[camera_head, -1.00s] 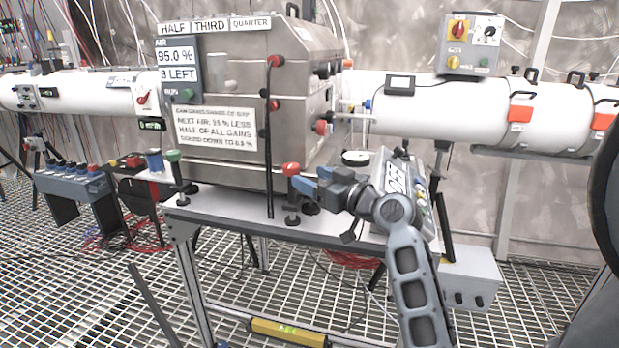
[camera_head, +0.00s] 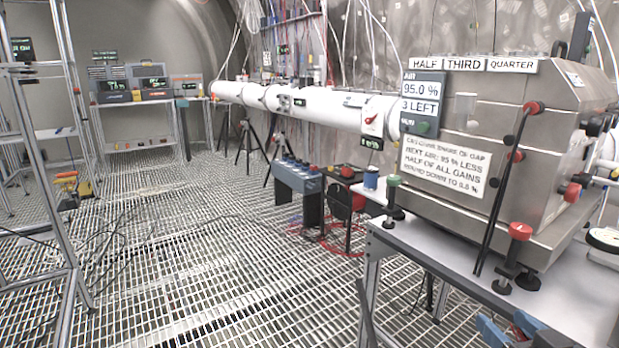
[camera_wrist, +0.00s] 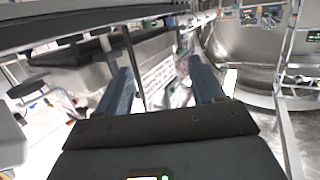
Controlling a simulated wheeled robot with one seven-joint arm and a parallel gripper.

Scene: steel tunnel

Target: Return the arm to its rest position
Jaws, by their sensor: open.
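My gripper (camera_head: 510,328) shows only at the bottom right edge of the head view, where its blue fingertips come into the picture. The rest of my arm is outside that view. In the wrist view the two blue fingers (camera_wrist: 162,85) stand well apart with nothing held between them. The gripper is near the front of the table (camera_head: 455,262) that bears the steel chamber (camera_head: 535,170), below and in front of a red-topped knob (camera_head: 520,232). I cannot tell the exact gap to the table edge.
A white tube (camera_head: 325,105) runs left from the chamber. A metal frame (camera_head: 50,170) rises at the left. The grated floor (camera_head: 200,255) between is mostly clear, with some loose cables.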

